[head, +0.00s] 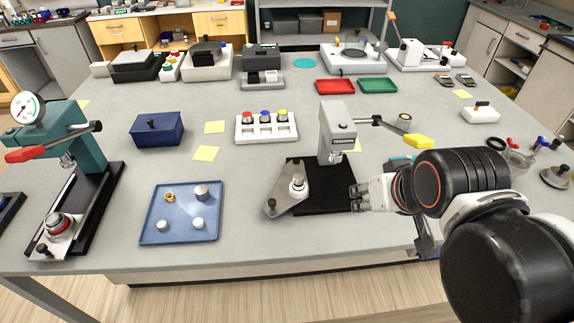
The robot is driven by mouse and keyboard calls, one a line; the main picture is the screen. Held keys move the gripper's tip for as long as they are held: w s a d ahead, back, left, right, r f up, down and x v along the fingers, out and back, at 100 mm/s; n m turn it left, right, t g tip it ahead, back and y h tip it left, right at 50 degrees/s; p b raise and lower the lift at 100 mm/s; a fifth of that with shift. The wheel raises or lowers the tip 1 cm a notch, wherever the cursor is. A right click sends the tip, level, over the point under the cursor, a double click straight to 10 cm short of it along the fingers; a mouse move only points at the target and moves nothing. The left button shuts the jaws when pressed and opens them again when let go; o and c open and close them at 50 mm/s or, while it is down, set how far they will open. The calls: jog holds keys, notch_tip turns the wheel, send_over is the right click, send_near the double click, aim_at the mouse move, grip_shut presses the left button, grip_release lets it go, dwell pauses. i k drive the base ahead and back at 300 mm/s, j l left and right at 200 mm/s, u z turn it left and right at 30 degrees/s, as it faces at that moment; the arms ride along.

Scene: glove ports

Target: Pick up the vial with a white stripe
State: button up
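I cannot make out a vial with a white stripe for certain in the head view. My gripper (356,198) points left at the right edge of that base. Its fingers are too small to tell their opening; no held thing shows.
A teal press with a gauge (85,140) stands at left. A dark blue box (158,130) and a white block with red, blue and yellow tops (266,127) stand mid-table. Red (335,87) and green (378,86) trays lie farther back. The table between the blue tray and black base is clear.

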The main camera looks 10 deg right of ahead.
aim_at(297, 188)
jog(key=k+l+u, duration=0.6)
jog(key=k, duration=0.3)
jog(key=j, duration=0.1)
